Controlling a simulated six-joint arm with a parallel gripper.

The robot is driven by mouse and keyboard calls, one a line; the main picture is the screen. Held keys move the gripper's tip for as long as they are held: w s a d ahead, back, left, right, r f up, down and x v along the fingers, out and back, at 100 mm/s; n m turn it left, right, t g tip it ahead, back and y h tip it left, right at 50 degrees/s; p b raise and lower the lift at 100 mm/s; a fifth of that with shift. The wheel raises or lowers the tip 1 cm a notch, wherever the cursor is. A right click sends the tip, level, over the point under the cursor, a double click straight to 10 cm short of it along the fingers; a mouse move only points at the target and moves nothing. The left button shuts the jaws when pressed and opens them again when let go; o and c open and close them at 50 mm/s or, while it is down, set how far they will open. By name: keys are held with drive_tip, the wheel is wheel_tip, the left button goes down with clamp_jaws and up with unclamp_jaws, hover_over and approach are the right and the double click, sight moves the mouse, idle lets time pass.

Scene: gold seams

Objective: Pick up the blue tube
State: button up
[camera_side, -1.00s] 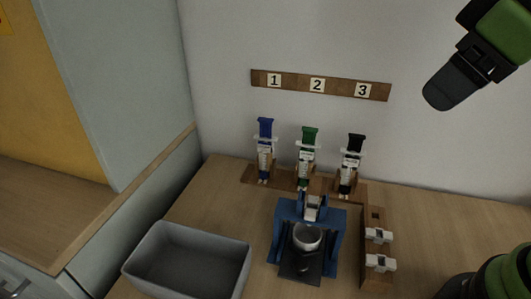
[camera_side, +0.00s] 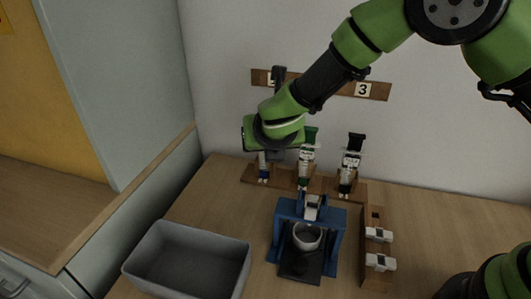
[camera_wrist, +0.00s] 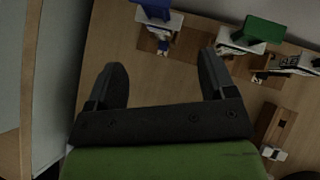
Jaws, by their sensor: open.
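The blue tube (camera_side: 263,171) stands at the left of the wooden rack below the number sign. In the side view my arm's green wrist hides its upper part, and only the lower end shows. In the wrist view its blue top (camera_wrist: 153,8) is cut by the upper edge. My gripper (camera_wrist: 162,68) is open and empty, its two dark fingers spread apart. In that view the blue tube lies beyond the fingertips, roughly between them in line, with no contact visible. The fingers cannot be made out in the side view.
A green-topped tube (camera_side: 307,160) and a black-topped tube (camera_side: 351,162) stand to the right on the rack (camera_side: 283,182). A blue stand with a white cup (camera_side: 306,237) is in front. A grey bin (camera_side: 190,262) is front left. White pieces (camera_side: 379,235) sit at right.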

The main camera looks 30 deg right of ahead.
hover_over(268, 171)
wheel_tip(268, 171, down, 6)
drive_tip(key=shift+w+d+r, duration=0.1)
drive_tip(key=shift+r, duration=0.05)
drive_tip(key=c, duration=1)
